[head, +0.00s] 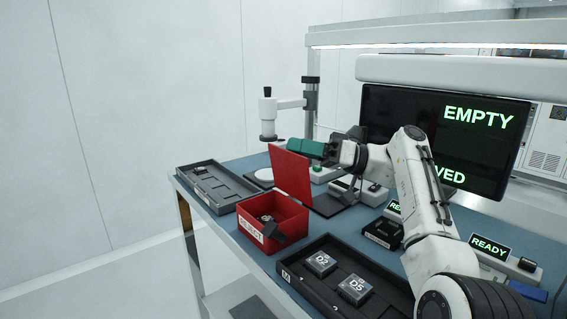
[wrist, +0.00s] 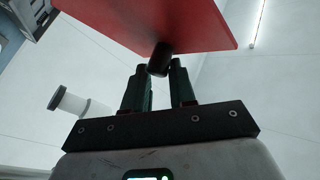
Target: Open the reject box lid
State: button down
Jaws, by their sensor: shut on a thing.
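The red reject box (head: 285,230) sits on the blue bench with its label facing the front left. Its red lid (head: 291,177) stands raised, close to upright, at the back of the box, so the inside shows. My gripper (head: 294,146), with green fingers, is at the lid's upper edge. In the wrist view the lid (wrist: 150,18) fills the top and its dark round knob (wrist: 159,60) sits between the tips of my fingers (wrist: 159,70). My gripper is shut on the knob. The exact contact is partly hidden in the head view.
A dark tray (head: 217,186) lies left of the box. A black tray (head: 318,292) with chips marked D2 and D5 lies in front right. A microscope-like stand (head: 268,115) rises behind. A monitor (head: 445,135) reading EMPTY stands behind my arm.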

jog(key=shift+w+d+f+b, duration=0.15)
jog(key=shift+d+f+b, duration=0.15)
jog(key=shift+f+b, duration=0.35)
jog(key=shift+w+d+f+b, duration=0.15)
jog(key=shift+d+f+b, duration=0.1)
jog(key=shift+f+b, duration=0.35)
jog(key=shift+r, duration=0.15)
jog(key=c, duration=1.2)
grip_release()
jog(key=shift+d, duration=0.15)
jog(key=v, duration=0.4)
jog(key=r+v, duration=0.1)
jog(key=v, duration=0.2)
jog(key=shift+d, duration=0.2)
